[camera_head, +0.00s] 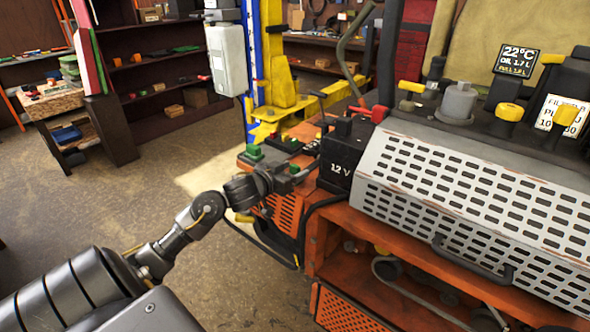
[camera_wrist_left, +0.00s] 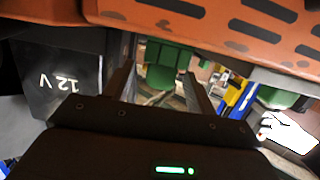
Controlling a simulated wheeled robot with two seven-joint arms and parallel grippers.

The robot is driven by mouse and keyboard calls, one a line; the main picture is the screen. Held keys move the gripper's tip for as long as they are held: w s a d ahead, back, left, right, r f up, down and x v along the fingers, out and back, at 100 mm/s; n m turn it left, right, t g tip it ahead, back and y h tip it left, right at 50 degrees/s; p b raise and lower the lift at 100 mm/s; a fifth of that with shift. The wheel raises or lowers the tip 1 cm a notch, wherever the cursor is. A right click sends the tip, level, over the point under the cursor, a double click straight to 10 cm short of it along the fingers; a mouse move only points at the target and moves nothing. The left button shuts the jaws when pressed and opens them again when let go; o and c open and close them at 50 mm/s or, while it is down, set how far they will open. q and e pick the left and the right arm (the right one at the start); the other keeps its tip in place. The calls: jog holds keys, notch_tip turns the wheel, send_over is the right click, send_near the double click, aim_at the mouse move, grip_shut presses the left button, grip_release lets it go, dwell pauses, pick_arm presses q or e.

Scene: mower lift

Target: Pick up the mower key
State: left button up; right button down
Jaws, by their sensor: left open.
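I cannot make out the mower key for certain in either view. My left gripper (camera_head: 292,179) reaches over the orange mower deck (camera_head: 285,212), just left of the black 12 V battery (camera_head: 338,165). In the left wrist view, the left gripper (camera_wrist_left: 160,76) has its two fingers apart. A green block (camera_wrist_left: 163,62) shows between and beyond the fingers; I cannot tell whether it is touched. Another green part (camera_wrist_left: 280,98) is to the right. Green blocks (camera_head: 254,151) also show on the deck in the head view. My right gripper is not in view.
The perforated grey cover (camera_head: 470,210) and orange mower frame (camera_head: 400,248) fill the right. A yellow lift post (camera_head: 277,65) stands behind the deck. Shelves (camera_head: 160,95) line the back left. The 12 V battery (camera_wrist_left: 62,85) is close left in the wrist view. Open floor lies left.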

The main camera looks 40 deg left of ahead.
pick_arm(q)
jog(key=shift+w+f, duration=0.15)
jog(key=shift+w, duration=0.6)
jog(key=shift+s, duration=0.1)
jog(key=shift+c, duration=0.5)
jog(key=c, duration=0.9)
jog(key=shift+c, duration=0.2)
